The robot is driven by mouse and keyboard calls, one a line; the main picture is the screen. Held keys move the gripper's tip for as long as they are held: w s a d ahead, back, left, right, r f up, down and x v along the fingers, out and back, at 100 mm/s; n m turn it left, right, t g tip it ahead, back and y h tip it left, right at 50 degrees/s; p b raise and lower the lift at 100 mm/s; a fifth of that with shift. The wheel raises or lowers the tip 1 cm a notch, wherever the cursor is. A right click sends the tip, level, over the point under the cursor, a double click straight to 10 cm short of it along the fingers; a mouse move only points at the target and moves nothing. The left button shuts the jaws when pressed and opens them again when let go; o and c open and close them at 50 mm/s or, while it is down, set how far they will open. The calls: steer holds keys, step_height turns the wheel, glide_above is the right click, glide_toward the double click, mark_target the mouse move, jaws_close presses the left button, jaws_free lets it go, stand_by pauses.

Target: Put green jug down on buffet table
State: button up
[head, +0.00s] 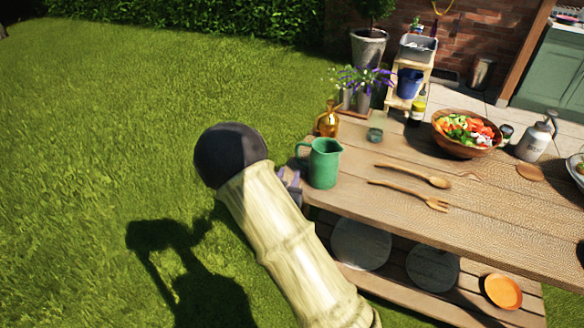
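The green jug (324,164) is upright at the left end of the wooden buffet table (370,212), with its handle to the left and its spout to the right. Its base appears at or just above the tabletop; I cannot tell whether it touches. My gripper (291,181) is at the jug's lower left side, below the handle, at the table's edge. The gripper is small and mostly hidden behind my pale arm, so its fingers do not show clearly. I cannot see whether they are closed on the jug.
A wooden spoon (415,175) and fork (408,195) lie right of the jug. Bare planks lie in front. Plates (361,243) rest on the lower shelf.

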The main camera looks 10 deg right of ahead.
steer(key=shift+s+a, duration=0.15)
steer(key=shift+s, duration=0.25)
stand_by(0.3)
steer(key=s+d+r+n+g+y, duration=0.1)
steer(key=s+d+n+g+y, duration=0.1)
steer(key=s+g, duration=0.5)
steer(key=s+d+r+n+g+y, duration=0.2)
steer(key=s+g+y, duration=0.3)
steer(key=s, duration=1.1)
steer(key=shift+s+d+n+g+y, duration=0.15)
steer(key=shift+s+n+g+y, duration=0.2)
steer(key=shift+g, duration=0.55)
steer(key=shift+w+f, duration=0.1)
